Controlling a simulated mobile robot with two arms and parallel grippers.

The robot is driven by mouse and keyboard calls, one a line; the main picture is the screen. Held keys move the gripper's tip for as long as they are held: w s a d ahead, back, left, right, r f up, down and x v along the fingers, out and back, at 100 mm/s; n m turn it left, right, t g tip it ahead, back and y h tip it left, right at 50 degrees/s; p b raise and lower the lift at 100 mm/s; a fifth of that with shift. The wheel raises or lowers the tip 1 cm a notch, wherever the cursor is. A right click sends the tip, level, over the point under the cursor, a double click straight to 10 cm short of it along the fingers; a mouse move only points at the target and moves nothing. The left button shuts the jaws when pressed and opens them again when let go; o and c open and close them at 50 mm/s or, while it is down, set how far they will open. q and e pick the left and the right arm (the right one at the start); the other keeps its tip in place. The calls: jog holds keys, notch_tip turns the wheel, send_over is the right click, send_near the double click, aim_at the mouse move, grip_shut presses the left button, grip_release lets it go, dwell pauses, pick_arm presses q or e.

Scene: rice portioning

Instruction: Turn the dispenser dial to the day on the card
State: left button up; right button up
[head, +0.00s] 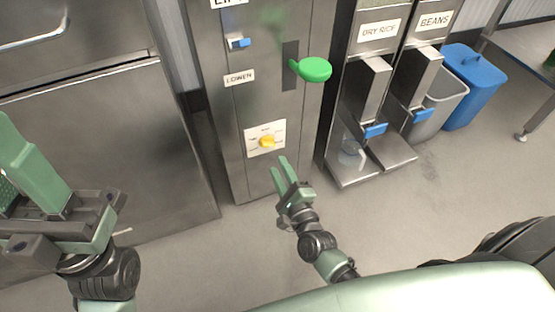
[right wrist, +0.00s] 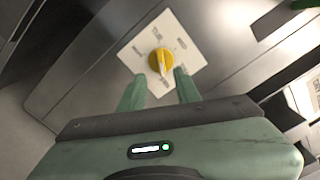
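The dial is a yellow knob (head: 267,142) on a white square plate (head: 252,147), low on the front of a tall steel dispenser. My right gripper (head: 283,164) is just below and right of the plate. In the right wrist view its fingers (right wrist: 159,82) are apart with nothing between them. My left gripper (head: 22,150) is at the far left; its finger opening does not show clearly. No day card is readable.
Above the dial are a LOWER label (head: 239,77), a green paddle lever (head: 315,69) and a blue tab (head: 238,42). Dry rice (head: 379,30) and beans (head: 435,20) dispensers stand to the right, then grey and blue bins (head: 474,84). The floor in front is clear.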

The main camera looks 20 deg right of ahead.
aim_at(269, 147)
jog(key=w+b, duration=0.2)
jog(key=w, duration=0.5)
jog(key=shift+w+a, duration=0.1)
jog(key=shift+w, duration=0.3)
jog(key=shift+r, duration=0.1)
jog(key=shift+c, duration=0.3)
grip_shut()
